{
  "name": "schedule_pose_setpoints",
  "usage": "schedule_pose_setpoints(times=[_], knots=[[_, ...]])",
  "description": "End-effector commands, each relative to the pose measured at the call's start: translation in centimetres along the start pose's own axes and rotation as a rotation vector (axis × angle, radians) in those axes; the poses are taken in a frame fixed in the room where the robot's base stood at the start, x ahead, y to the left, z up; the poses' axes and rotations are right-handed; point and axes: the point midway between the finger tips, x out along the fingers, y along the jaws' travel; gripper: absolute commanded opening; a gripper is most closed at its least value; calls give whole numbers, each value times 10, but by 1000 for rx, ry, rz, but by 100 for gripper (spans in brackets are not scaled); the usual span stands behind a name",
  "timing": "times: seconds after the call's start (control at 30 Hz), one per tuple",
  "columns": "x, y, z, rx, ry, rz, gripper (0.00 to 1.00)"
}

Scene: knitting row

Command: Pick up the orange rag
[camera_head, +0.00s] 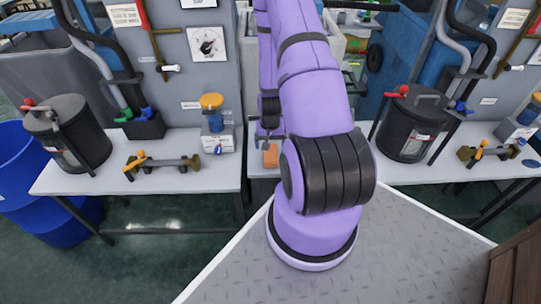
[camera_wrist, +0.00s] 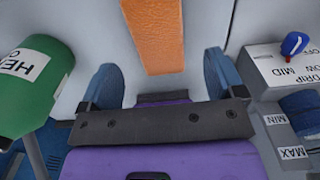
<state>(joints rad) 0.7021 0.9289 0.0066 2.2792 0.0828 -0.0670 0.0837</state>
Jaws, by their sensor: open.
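The orange rag (camera_wrist: 158,35) shows in the wrist view as an upright orange strip at the top middle, on a pale surface. In the head view a small orange patch of it (camera_head: 270,156) shows just left of my purple arm. My gripper (camera_wrist: 165,82) is open in the wrist view, its two blue fingers apart on either side below the rag. Nothing shows between the fingers, and the rag lies beyond them, in line with the gap. In the head view my gripper is mostly hidden by my arm.
In the wrist view a green labelled bottle (camera_wrist: 38,85) stands close at left, and a grey box with a blue knob (camera_wrist: 280,70) close at right. The head view shows black canisters (camera_head: 68,133), a white bench (camera_head: 150,180) and a blue barrel (camera_head: 20,190).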

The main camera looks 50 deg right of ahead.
Motion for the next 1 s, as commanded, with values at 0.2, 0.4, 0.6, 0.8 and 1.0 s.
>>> schedule_pose_setpoints(times=[0.2,0.4,0.6,0.8,1.0], knots=[[15,0,1,0,-2,0,88],[40,1,1,0,-2,0,88],[53,1,1,0,-1,0,88],[54,1,1,0,0,0,88],[53,1,0,0,0,0,52]])
